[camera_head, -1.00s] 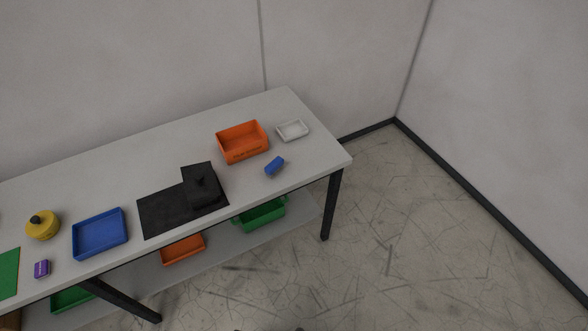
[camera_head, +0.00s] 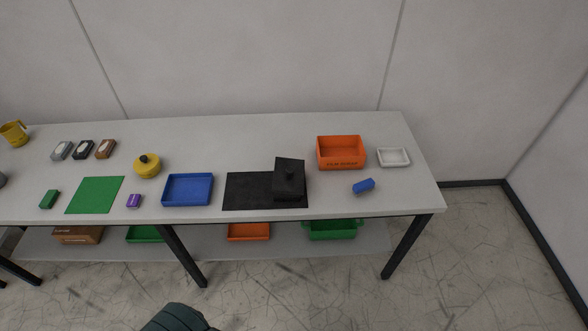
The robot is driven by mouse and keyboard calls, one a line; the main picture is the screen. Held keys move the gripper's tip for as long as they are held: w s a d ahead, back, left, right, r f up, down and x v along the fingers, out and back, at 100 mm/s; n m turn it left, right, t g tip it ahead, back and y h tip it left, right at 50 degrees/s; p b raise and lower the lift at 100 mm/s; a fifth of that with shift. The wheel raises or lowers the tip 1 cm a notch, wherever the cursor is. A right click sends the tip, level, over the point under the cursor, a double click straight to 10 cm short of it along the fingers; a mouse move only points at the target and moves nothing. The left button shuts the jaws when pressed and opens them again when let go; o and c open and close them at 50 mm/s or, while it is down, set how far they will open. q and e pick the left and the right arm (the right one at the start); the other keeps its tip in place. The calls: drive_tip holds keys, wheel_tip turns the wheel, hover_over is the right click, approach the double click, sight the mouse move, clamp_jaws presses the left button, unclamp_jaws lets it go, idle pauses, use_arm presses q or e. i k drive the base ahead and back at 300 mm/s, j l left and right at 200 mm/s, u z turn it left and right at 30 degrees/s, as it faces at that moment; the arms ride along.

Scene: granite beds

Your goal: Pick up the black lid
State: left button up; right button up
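A square black lid with a round knob (camera_head: 289,174) is at the right end of a black mat (camera_head: 246,190) on the long table. Something black and box-like shows below the lid's front edge; black on black, I cannot tell where the lid ends and what is under it begins. Neither of my grippers is in view. A dark ribbed shape at the bottom edge looks like part of my own body.
On the light table (camera_head: 240,135), an orange bin (camera_head: 341,163), a white tray (camera_head: 393,157) and a blue block (camera_head: 363,186) stand right of the lid. A blue tray (camera_head: 187,201) and a yellow pot (camera_head: 147,168) are left. Bins sit on the lower shelf.

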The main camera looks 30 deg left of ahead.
sight(288, 178)
drive_tip(key=k+j, duration=0.2)
drive_tip(key=j, duration=0.2)
drive_tip(key=k+j, duration=0.25)
drive_tip(key=j, duration=0.15)
drive_tip(key=k+j, duration=0.2)
drive_tip(key=j, duration=0.15)
drive_tip(key=k+j, duration=0.25)
drive_tip(key=j, duration=0.15)
drive_tip(key=k+j, duration=0.2)
drive_tip(key=j, duration=0.2)
drive_tip(key=k, duration=1)
drive_tip(key=i+l+u, duration=0.2)
drive_tip(key=i+l, duration=0.2)
drive_tip(key=i+l+u, duration=0.15)
drive_tip(key=i+l, duration=0.35)
drive_tip(key=i+l+u, duration=0.2)
drive_tip(key=i+l, duration=0.2)
drive_tip(key=l, duration=0.15)
drive_tip(key=i+l+u, duration=0.2)
drive_tip(key=i+l, duration=0.2)
drive_tip(key=l, duration=0.2)
